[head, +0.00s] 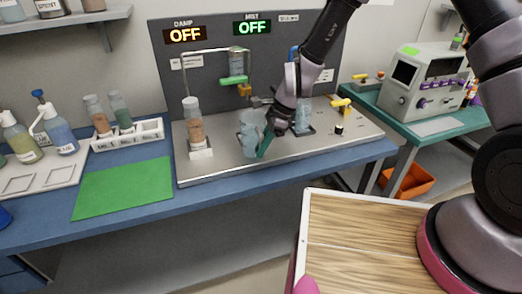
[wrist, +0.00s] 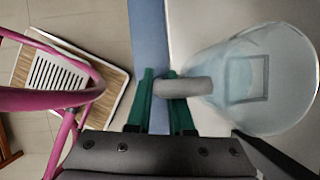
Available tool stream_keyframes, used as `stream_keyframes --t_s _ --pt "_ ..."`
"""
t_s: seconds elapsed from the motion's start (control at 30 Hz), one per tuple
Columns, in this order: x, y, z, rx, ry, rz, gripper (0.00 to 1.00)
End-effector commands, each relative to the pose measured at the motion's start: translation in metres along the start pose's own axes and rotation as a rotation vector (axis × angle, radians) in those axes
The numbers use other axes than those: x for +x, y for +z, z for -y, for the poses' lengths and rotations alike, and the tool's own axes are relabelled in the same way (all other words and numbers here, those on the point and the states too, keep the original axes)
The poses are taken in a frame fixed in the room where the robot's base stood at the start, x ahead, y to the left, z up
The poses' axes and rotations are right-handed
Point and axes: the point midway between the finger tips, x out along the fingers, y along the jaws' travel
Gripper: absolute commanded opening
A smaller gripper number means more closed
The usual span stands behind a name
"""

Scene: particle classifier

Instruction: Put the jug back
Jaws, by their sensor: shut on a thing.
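The jug (head: 248,135) is clear, pale blue, with a side handle. It is upright at the front middle of the grey metal platform (head: 225,158); I cannot tell whether its base touches. My gripper (head: 266,144) is at its right side, with green fingers. In the wrist view my gripper (wrist: 161,100) is shut on the jug's grey handle, and the jug (wrist: 290,85) fills the right side. A square outline shows through the jug there. The arm and gripper hide part of the platform behind.
A bottle (head: 194,125) with brown contents stands on a white block left of the jug. A pale blue container (head: 304,116) stands behind right. Yellow-handled valves (head: 341,104) are at the right. The green mat (head: 122,188) is bare. Panel displays (head: 252,27) read OFF.

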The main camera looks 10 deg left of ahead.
Motion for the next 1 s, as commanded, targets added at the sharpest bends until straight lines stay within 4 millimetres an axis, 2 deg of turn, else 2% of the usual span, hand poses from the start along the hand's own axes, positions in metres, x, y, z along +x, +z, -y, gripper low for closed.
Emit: stream_keyframes --t_s 0.13,0.47,0.5,0.57,0.87,1.0 --pt "0.0115 -0.0046 -0.0001 -0.002 0.000 0.001 0.00" --pt "0.0133 -0.0056 0.0001 -0.002 -0.001 0.001 0.00" --pt "0.0137 -0.0060 -0.0001 -0.001 -0.001 0.000 0.27" --pt "0.0135 -0.0059 0.0000 -0.001 -0.001 0.000 0.50" --pt "0.0131 -0.0057 0.0000 -0.002 -0.001 0.000 0.50" --pt "0.0038 -0.0047 0.0009 -0.002 -0.003 0.000 0.50"
